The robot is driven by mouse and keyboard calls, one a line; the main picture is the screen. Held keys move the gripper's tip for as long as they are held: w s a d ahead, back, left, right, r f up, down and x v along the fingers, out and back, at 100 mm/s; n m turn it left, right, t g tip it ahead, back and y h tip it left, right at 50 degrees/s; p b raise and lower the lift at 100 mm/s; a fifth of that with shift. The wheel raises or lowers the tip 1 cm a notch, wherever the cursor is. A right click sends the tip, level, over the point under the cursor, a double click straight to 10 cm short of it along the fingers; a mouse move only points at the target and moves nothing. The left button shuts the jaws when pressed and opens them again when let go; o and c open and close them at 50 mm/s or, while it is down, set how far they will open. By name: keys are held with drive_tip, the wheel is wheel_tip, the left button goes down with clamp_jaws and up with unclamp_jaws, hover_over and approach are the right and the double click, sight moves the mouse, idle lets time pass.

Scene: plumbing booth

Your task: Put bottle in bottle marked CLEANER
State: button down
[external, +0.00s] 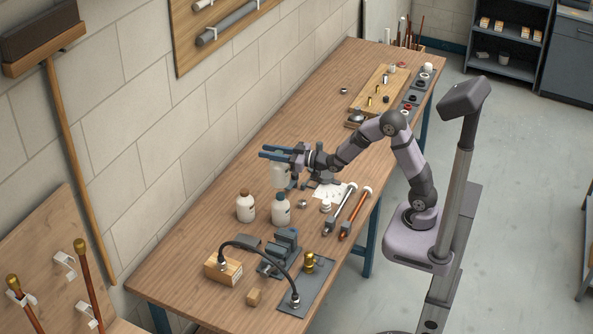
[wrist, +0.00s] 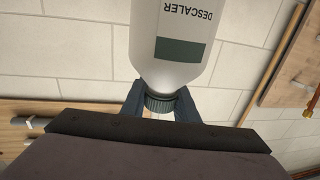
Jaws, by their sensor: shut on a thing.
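My gripper (external: 280,154) is shut on the neck of a pale bottle (external: 279,175), which hangs below the fingers above the table. In the wrist view the held bottle (wrist: 178,40) reads DESCALER on a white and dark green label; its dark cap sits between the gripper's fingers (wrist: 160,102). Two white bottles stand upright on the table: one with a brown cap (external: 245,207) and one with a dark cap (external: 281,211). Their labels are too small to read, so I cannot tell which is marked CLEANER.
A vise (external: 279,254), a wooden block (external: 222,268) and a curved black hose (external: 270,254) lie toward the front. Two pipe-like tools (external: 350,212) lie right of the bottles. The wooden table (external: 190,240) is bare to the left of the bottles.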

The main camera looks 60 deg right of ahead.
drive_tip(key=shift+f+p, duration=0.6)
drive_tip(key=shift+f, duration=2.25)
drive_tip(key=c, duration=1.4)
unclamp_jaws()
drive_tip(key=s, duration=0.3)
drive_tip(key=s+d+p, duration=0.1)
drive_tip(key=s, duration=0.2)
drive_tip(key=s+p, duration=0.1)
drive_tip(key=s, duration=0.2)
drive_tip(key=shift+s+d+r, duration=0.2)
drive_tip(key=shift+d, duration=0.05)
drive_tip(key=shift+s+p, duration=0.1)
drive_tip(key=shift+p, duration=0.45)
